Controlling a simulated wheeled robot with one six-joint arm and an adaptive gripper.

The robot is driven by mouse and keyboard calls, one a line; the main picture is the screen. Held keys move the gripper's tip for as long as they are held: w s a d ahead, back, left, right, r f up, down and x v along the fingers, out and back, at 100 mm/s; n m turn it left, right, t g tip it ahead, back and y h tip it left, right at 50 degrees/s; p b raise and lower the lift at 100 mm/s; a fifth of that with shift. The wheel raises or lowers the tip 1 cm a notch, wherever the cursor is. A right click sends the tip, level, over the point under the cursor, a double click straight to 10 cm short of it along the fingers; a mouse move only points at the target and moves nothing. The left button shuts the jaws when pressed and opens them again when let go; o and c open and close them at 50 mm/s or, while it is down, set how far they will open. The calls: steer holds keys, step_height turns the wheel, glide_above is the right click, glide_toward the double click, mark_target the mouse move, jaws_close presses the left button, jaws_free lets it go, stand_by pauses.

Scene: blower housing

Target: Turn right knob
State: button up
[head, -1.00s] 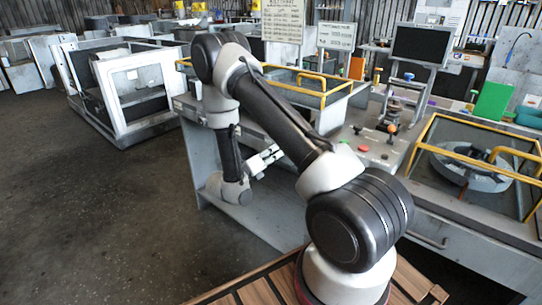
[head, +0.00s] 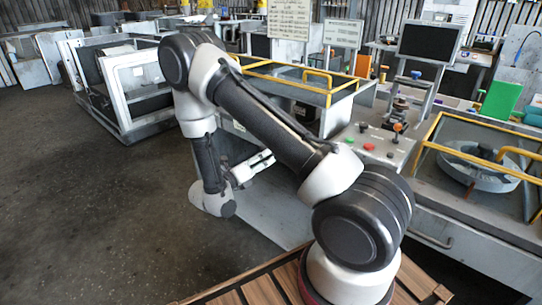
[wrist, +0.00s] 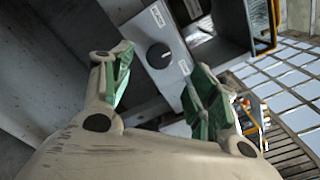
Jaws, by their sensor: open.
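A round black knob (wrist: 159,56) sits on a light grey box face (wrist: 150,32) in the wrist view. A white label with dark print (wrist: 158,15) is beside it, and another small label lies on its other side. I cannot tell whether this is the right knob. My gripper (wrist: 165,68) is open, with green-padded fingers to the left and right of the knob in the picture. Nothing is between the fingers, and no contact with the knob is visible. In the head view my gripper (head: 254,166) is beside the front of the grey bench; the black knob is not discernible there.
A console (head: 375,150) with red and green buttons and an orange-topped control stands right of my arm. Yellow rails (head: 500,158) surround a recess with a round metal housing (head: 475,172). A white-framed machine (head: 120,90) stands at left. The floor (head: 80,220) at left is clear.

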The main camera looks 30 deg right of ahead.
steer(key=shift+v, duration=2)
